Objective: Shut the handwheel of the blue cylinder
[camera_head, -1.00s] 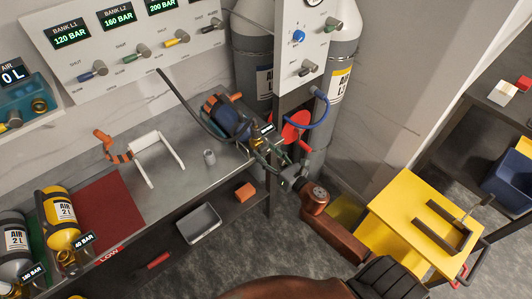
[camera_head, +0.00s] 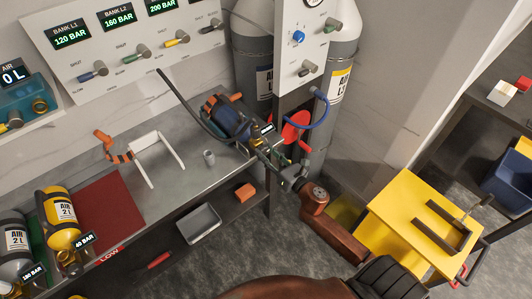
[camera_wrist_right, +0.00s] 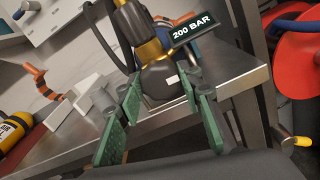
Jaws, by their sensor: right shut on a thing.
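The blue cylinder (camera_head: 228,117) lies on the grey bench near its right end, with its valve toward the front edge. Its brass valve (camera_wrist_right: 150,50) and a tag reading 200 BAR (camera_wrist_right: 193,33) show in the right wrist view. The dark handwheel (camera_wrist_right: 162,84) is at the valve's near end, between the green finger pads. My right gripper (camera_head: 268,152) reaches in from the lower right and is shut on this handwheel. The head view hides most of the handwheel behind the fingers. My left gripper is not in view.
A dark hose (camera_head: 188,102) runs close behind the cylinder. A red disc (camera_head: 296,126) and a blue hose (camera_head: 320,108) are close to the right. A white stand (camera_head: 158,157) and a grey cup (camera_head: 209,157) are left on the bench. A yellow cart (camera_head: 412,225) stands at right.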

